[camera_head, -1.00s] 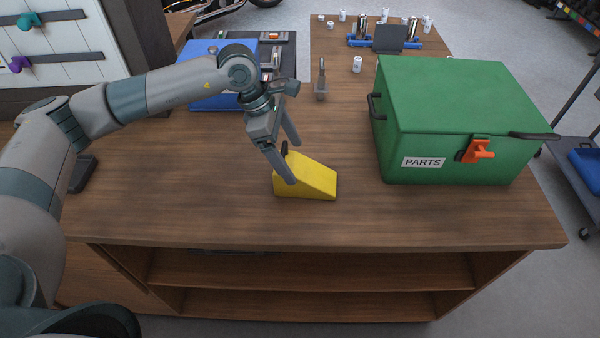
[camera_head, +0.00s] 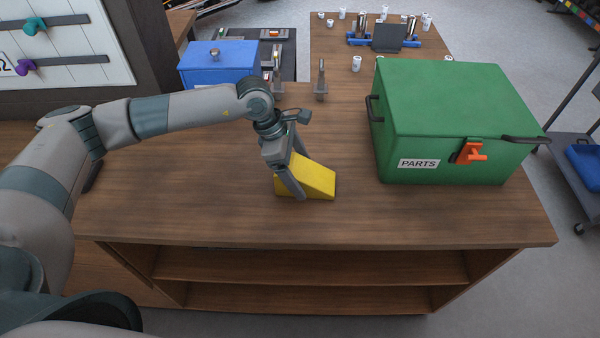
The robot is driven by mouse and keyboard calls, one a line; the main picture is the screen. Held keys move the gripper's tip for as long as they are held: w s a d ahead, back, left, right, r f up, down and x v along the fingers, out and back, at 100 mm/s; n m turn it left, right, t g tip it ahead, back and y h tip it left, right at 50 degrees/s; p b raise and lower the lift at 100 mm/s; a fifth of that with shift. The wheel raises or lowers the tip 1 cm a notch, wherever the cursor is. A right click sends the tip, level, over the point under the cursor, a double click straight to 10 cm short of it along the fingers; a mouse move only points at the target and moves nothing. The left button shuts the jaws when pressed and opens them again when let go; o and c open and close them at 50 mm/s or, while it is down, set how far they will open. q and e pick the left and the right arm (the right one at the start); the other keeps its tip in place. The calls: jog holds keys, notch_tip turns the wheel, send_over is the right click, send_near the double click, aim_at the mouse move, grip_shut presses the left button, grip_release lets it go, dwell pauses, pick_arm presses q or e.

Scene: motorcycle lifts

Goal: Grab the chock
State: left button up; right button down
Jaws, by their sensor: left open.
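The yellow wedge-shaped chock (camera_head: 317,179) lies on the wooden worktop, left of the green box, with its sloped side down to the right. My left gripper (camera_head: 304,180) is open and low at the chock's left part. One finger is in front of the chock's near face and the other shows behind its top edge. The gripper hides the chock's left part. I cannot tell whether the fingers touch it. My right gripper is not in view.
A green box labelled PARTS (camera_head: 445,125) with an orange latch stands right of the chock. A blue box (camera_head: 218,64) and a small metal stand (camera_head: 320,80) are behind. The worktop (camera_head: 420,215) is clear in front.

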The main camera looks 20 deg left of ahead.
aim_at(307, 172)
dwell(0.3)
pick_arm(q)
jog(key=shift+r, duration=0.1)
jog(key=c, duration=1.6)
jog(key=shift+w, duration=0.1)
jog(key=shift+r+b, duration=0.5)
jog(key=shift+r, duration=0.05)
jog(key=r+b, duration=0.2)
jog(key=r, duration=0.1)
jog(key=shift+s+d, duration=0.2)
jog(key=shift+s, duration=0.1)
jog(key=s+d+r+b, duration=0.4)
jog(key=s+r, duration=0.3)
jog(key=s, duration=0.2)
jog(key=shift+s+d+b, duration=0.35)
jog(key=shift+d, duration=0.4)
jog(key=shift+f, duration=0.1)
